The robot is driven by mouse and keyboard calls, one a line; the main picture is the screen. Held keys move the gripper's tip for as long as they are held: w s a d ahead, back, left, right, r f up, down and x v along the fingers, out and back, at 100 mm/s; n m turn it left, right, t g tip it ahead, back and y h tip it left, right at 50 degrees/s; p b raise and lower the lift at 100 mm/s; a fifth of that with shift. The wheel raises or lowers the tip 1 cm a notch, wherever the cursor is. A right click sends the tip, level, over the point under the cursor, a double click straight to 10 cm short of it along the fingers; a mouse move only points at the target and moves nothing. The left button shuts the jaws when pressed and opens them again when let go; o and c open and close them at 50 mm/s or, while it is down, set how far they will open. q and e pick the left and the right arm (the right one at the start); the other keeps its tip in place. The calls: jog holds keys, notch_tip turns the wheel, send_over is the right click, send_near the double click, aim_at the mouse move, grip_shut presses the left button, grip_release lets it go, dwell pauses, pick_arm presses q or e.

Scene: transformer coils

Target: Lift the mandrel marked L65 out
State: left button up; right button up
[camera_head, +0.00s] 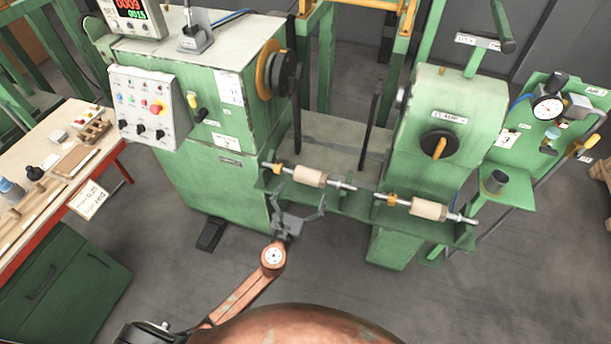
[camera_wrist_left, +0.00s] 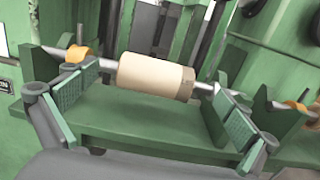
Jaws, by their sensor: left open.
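Two mandrels lie in a green rack on the front of the machine, each a cream cylinder on a metal shaft with an orange collar. My left gripper (camera_head: 298,200) is open and empty, just in front of the left mandrel. In the left wrist view, its two green-padded fingers stand apart near the ends of the cream cylinder (camera_wrist_left: 155,78); whether they touch the shaft is unclear. My right gripper is not in view.
The green rack (camera_wrist_left: 140,125) has V-shaped supports under the shafts. The winding machine (camera_head: 225,130) stands at left, the tailstock housing (camera_head: 455,110) at right. A workbench (camera_head: 60,165) with tools stands at far left. The floor in front is clear.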

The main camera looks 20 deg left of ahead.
aim_at(309, 178)
pick_arm(q)
jog(key=w, duration=0.6)
jog(key=shift+w+d+f+b, duration=0.1)
jog(key=shift+w+f+b, duration=0.25)
jog(key=shift+w+b, duration=0.05)
jog(key=shift+r, duration=0.1)
jog(key=shift+c, duration=0.4)
jog(key=c, duration=1.5)
